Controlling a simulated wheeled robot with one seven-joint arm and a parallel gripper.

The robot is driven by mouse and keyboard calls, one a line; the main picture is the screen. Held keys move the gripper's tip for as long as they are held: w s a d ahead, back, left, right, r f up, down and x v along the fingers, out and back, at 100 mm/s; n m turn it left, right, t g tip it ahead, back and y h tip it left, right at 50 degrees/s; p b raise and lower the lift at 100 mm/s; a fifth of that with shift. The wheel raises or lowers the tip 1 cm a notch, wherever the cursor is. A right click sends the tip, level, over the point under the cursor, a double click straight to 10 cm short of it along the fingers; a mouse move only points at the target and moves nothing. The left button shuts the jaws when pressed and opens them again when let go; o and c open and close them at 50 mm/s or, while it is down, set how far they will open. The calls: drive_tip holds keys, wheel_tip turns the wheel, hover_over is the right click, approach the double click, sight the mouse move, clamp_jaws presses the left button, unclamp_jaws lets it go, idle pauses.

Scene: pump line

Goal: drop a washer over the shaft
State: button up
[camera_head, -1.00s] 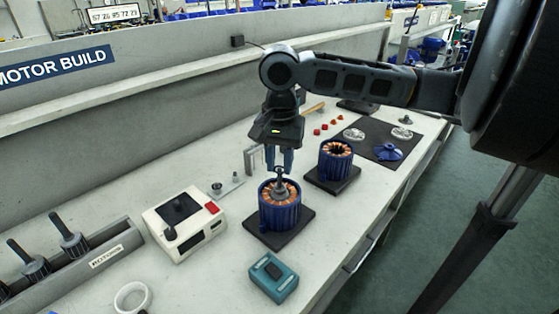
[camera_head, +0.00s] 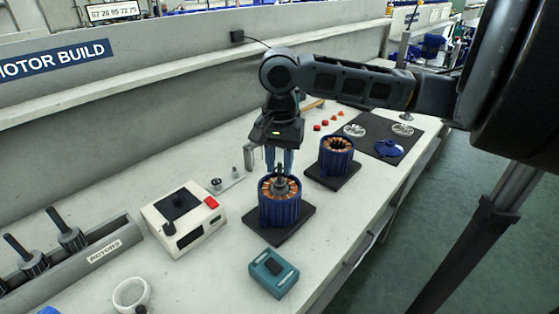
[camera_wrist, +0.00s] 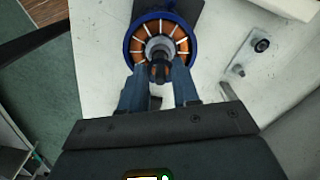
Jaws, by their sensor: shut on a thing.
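My gripper (camera_head: 280,170) points down over the nearer blue motor housing (camera_head: 279,212), which has copper windings inside. A grey rotor (camera_wrist: 157,46) sits in the middle of this housing. The fingertips are shut around its dark upright shaft (camera_wrist: 160,70) in the wrist view. A small dark ring, perhaps a washer (camera_head: 216,184), lies on a pale plate to the left of the gripper; it also shows in the wrist view (camera_wrist: 262,45). I see no washer on the shaft, but the fingers hide part of it.
A second blue housing (camera_head: 336,158) stands behind on its black base. A white tester box (camera_head: 186,224) is left, a teal box (camera_head: 274,273) in front. A dark mat (camera_head: 370,136) with parts lies behind.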

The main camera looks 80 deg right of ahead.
drive_tip(key=shift+f, duration=0.15)
drive_tip(key=o, duration=1.1)
wheel_tip(320, 180, up, 5)
drive_tip(key=p, duration=0.5)
idle(0.3)
